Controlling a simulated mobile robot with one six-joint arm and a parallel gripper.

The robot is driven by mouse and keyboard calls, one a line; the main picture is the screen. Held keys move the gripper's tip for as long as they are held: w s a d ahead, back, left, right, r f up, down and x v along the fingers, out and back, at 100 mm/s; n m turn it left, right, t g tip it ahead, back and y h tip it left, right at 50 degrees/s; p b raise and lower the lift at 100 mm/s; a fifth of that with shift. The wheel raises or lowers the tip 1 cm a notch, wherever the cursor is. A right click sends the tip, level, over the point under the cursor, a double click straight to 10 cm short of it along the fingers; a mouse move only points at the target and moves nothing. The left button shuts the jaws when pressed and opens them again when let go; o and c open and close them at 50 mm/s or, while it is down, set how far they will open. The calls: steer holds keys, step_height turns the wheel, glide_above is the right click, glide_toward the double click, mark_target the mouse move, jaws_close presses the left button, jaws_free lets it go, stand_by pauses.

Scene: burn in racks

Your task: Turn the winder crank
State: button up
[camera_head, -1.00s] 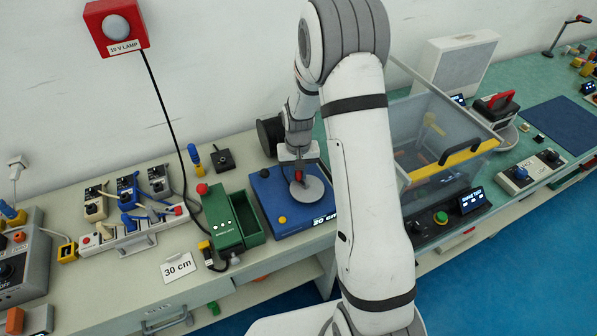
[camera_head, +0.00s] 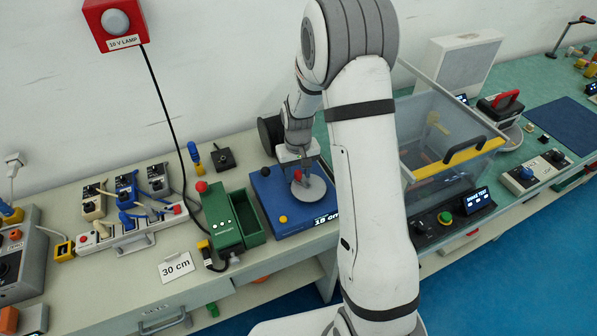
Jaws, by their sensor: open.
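The winder is a blue box (camera_head: 290,230) on the bench, with a round grey crank disc (camera_head: 312,192) on top. A red crank knob (camera_head: 298,175) stands up near the disc's left side. The winder's front label is partly hidden by my arm and seems to read 18 cm. My gripper (camera_head: 297,166) points down at the red knob, its open fingers close around or beside it. I cannot tell whether they touch it. A white card (camera_head: 177,267) reading 30 cm lies on the bench to the left.
A green box with an open tray (camera_head: 247,222) stands just left of the winder. A black roll (camera_head: 270,134) is behind it. A clear bin with a yellow edge (camera_head: 440,179) is right of my arm.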

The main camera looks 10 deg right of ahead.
step_height(320, 180, up, 8)
steer(key=shift+f+b, duration=0.1)
steer(key=shift+b, duration=0.5)
stand_by(0.4)
step_height(320, 180, up, 6)
glide_above(302, 191)
steer(key=s+r+t, duration=0.1)
steer(key=s+r, duration=0.1)
steer(key=s, duration=0.5)
steer(key=s+r+t, duration=0.1)
steer(key=s+r, duration=0.2)
steer(key=s, duration=0.3)
steer(key=s+r+m+t, duration=0.1)
steer(key=s+r, duration=0.2)
steer(key=s, duration=0.4)
steer(key=shift+s+d, duration=0.3)
steer(key=shift+s, duration=0.05)
steer(key=shift+c, duration=0.6)
